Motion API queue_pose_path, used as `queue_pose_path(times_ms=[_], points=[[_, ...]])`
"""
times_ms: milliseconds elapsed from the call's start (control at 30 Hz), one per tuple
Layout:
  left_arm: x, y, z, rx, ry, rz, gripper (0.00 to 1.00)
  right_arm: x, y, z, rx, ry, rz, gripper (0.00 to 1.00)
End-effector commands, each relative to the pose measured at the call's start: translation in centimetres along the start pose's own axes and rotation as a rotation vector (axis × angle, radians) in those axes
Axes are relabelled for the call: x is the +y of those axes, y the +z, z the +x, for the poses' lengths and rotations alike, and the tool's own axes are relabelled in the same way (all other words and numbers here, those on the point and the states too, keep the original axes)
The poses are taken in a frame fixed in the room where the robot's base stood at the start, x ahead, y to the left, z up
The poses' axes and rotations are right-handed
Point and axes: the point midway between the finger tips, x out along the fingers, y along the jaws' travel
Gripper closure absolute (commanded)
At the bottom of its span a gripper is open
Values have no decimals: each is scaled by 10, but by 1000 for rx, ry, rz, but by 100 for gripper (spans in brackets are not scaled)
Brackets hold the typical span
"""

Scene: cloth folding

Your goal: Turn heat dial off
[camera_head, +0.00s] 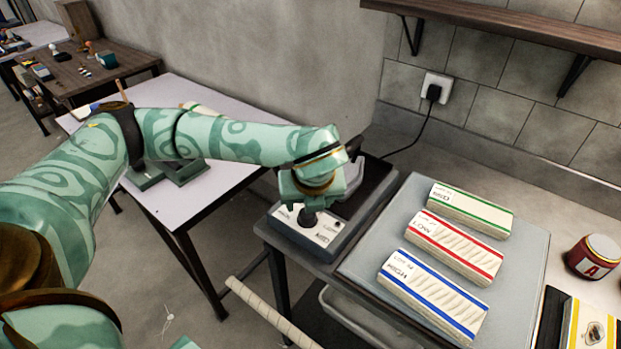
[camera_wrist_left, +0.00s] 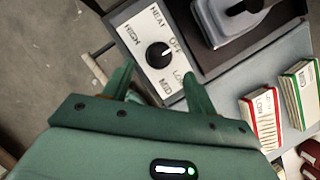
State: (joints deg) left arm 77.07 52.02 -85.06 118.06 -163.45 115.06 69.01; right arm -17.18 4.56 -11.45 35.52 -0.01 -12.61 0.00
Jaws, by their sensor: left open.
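The heat dial (camera_wrist_left: 158,55) is a round black knob on a pale panel (camera_wrist_left: 135,35) marked HEAT, OFF, LOW, MID and HIGH. Its white mark appears to point toward OFF in the left wrist view. In the head view the knob (camera_head: 308,218) stands on the front of a grey device (camera_head: 338,232). My left gripper (camera_wrist_left: 158,70) is open, with its fingers apart on either side of the knob in the wrist view. In the head view the gripper is right above the knob. I cannot tell whether a finger touches it. My right gripper is not in view.
A grey board (camera_head: 520,270) right of the device holds packs with green (camera_head: 470,209), red (camera_head: 453,247) and blue (camera_head: 433,294) stripes. A red jar (camera_head: 594,256) stands farther right. A black cord runs to a wall socket (camera_head: 434,90). A shelf (camera_head: 510,25) juts out above.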

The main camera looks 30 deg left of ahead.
Motion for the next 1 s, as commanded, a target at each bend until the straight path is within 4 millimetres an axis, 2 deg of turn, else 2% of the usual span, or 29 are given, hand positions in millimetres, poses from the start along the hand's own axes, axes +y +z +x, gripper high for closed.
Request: queue_pose_path(times_ms=[33, 200, 400, 567, 1000], points=[[-1, 2, -19, -4, -6, 1, 42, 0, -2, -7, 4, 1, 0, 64], [-1, 2, -63, -4, -5, 3, 42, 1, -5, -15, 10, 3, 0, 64], [0, 1, -96, -1, -1, 1, 42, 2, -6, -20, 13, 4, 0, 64], [0, 0, -105, 1, 1, 2, 42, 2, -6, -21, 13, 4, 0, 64], [0, 0, -105, 1, 1, 1, 42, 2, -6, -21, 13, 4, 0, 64]])
